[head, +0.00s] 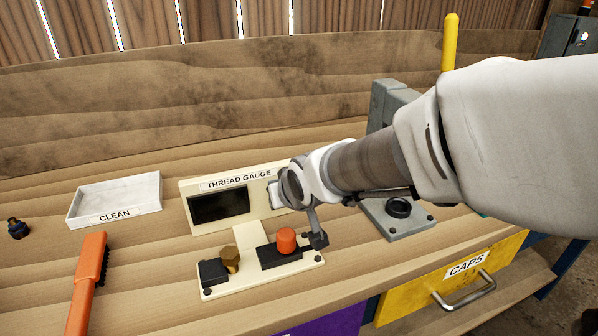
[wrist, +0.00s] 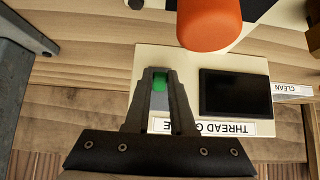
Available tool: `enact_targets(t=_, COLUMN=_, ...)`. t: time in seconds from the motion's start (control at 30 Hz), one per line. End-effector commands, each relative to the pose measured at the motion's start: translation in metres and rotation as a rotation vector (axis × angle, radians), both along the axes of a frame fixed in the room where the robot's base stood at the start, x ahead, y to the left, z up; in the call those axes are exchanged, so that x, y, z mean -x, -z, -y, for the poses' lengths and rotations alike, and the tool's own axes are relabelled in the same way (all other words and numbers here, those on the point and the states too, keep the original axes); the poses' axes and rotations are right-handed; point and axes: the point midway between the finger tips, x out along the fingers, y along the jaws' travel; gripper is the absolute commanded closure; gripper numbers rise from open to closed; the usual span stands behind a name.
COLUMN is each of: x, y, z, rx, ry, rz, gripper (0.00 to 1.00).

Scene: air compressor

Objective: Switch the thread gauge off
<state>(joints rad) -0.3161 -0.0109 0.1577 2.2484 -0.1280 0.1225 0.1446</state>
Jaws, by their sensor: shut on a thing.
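The thread gauge (head: 235,226) is a cream panel with a dark, blank screen (head: 219,205) and a "THREAD GAUGE" label. In the wrist view the panel (wrist: 195,60) appears upside down, with its screen (wrist: 235,92) to the right of my fingers. My gripper (wrist: 160,75) is at the panel, on the side away from the "CLEAN" tray. Its fingers are shut on a small switch with a green face (wrist: 159,82) and a grey part. The fingers hide the switch's edges. In the head view my gripper (head: 290,190) covers the panel's right end.
An orange knob (head: 286,240) on a black block and a brass fitting (head: 230,257) stand on the gauge's base. A grey "CLEAN" tray (head: 118,190) and an orange-handled brush (head: 88,275) lie left. A grey fixture (head: 398,208) stands right, above a yellow "CAPS" drawer (head: 450,282).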

Motion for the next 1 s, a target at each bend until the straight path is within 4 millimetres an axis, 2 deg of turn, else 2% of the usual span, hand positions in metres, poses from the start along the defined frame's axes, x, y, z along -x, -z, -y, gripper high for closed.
enact_targets(t=0.03, x=-0.0002, y=0.0064, z=0.0000, rx=-0.011, ry=0.000, rz=0.023, gripper=1.00)
enact_targets(t=0.4, x=-0.0002, y=0.0053, z=0.0000, rx=-0.055, ry=0.001, rz=0.113, gripper=1.00)
enact_targets(t=0.97, x=-0.0004, y=0.0037, z=-0.0002, rx=-0.062, ry=0.001, rz=0.128, gripper=1.00)
enact_targets(t=1.0, x=-0.0004, y=0.0036, z=-0.0002, rx=-0.062, ry=0.001, rz=0.128, gripper=0.72)
